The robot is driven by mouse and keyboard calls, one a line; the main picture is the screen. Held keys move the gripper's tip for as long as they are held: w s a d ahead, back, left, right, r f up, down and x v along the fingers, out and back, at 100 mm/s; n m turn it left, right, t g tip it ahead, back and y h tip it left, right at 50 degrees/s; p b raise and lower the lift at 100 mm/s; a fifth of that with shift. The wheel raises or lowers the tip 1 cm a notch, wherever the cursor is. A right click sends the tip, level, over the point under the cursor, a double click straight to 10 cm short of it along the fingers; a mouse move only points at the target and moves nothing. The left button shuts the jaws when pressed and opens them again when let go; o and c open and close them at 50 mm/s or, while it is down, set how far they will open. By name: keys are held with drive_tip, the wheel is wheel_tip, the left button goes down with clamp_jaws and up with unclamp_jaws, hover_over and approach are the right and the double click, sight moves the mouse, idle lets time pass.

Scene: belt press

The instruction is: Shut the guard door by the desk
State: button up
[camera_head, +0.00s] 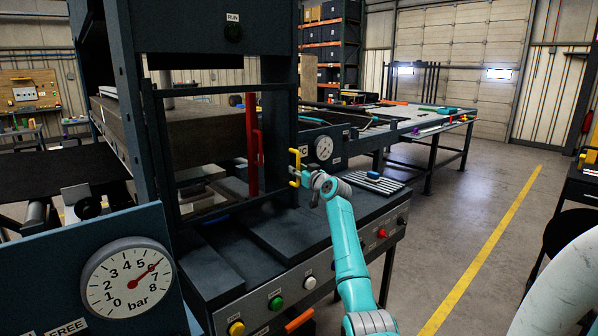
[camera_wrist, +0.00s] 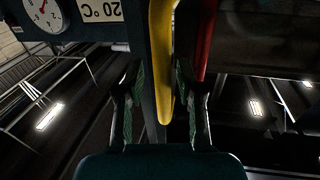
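The guard door (camera_head: 205,90) is a dark upright frame with a see-through middle, in front of the press opening in the head view. A yellow bar handle (camera_head: 295,168) is at its right edge; I cannot tell how far the door stands from closed. My gripper (camera_head: 303,175) is at this handle. In the wrist view the yellow handle (camera_wrist: 162,60) passes between the two fingers of my gripper (camera_wrist: 160,85). The fingers look spread, with gaps on both sides of the handle. Contact is not clear.
A red handle (camera_head: 252,145) stands behind the door frame. The press bench (camera_head: 330,235) has several coloured buttons along its front. A pressure gauge panel (camera_head: 128,278) is at the lower left. A long table (camera_head: 440,125) is behind. The floor (camera_head: 480,230) at right is clear.

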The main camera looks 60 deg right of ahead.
drive_tip(key=shift+a, duration=0.1)
drive_tip(key=v, duration=1.2)
idle(0.6)
